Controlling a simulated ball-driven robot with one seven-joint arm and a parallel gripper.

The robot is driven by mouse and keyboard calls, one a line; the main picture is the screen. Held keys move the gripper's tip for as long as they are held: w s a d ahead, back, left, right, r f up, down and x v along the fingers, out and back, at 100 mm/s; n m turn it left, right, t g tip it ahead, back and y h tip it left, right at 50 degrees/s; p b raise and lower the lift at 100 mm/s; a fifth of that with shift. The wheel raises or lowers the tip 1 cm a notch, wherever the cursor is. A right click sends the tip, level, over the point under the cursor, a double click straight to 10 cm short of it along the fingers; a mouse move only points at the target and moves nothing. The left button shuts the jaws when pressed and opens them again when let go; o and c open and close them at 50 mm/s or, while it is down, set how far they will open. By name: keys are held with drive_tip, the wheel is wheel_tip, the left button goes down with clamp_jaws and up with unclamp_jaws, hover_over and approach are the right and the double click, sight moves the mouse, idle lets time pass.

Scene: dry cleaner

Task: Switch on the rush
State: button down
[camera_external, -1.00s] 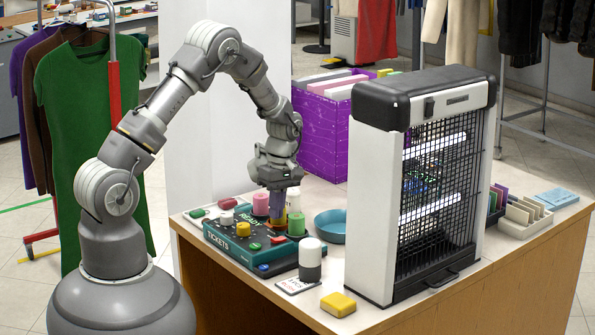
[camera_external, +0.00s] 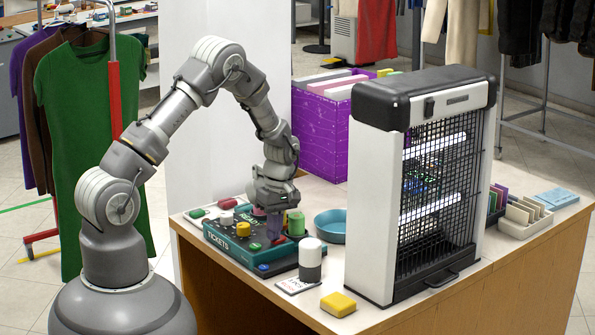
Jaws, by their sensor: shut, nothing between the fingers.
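A teal control box (camera_external: 222,245) marked TICKETS sits on the counter's left part, with several coloured buttons on and along it. A yellow button (camera_external: 243,229), a green one (camera_external: 255,246) and a blue one (camera_external: 263,267) show clearly. My gripper (camera_external: 275,236) points down over the box's right half, shut and empty. Its fingertips are low, close to a red part beside them; I cannot tell whether they touch it. The gripper hides some of the box's top. No rush label can be read at this size.
A green cylinder (camera_external: 295,222) and blue dish (camera_external: 330,226) stand right of the gripper. A white-and-black cylinder (camera_external: 310,262), a card (camera_external: 297,286) and a yellow block (camera_external: 338,304) are in front. A tall caged unit (camera_external: 372,200) blocks the right; a purple crate (camera_external: 320,135) stands behind.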

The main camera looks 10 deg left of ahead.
drive_tip(key=shift+w+d+r+p, duration=0.2)
drive_tip(key=shift+w+d+p, duration=0.1)
drive_tip(key=shift+w+d, duration=0.25)
wheel_tip(320, 180, up, 14)
drive_tip(key=s+a+p, duration=0.1)
drive_tip(key=p, duration=0.5)
drive_tip(key=shift+s+a+f, duration=0.1)
idle(0.3)
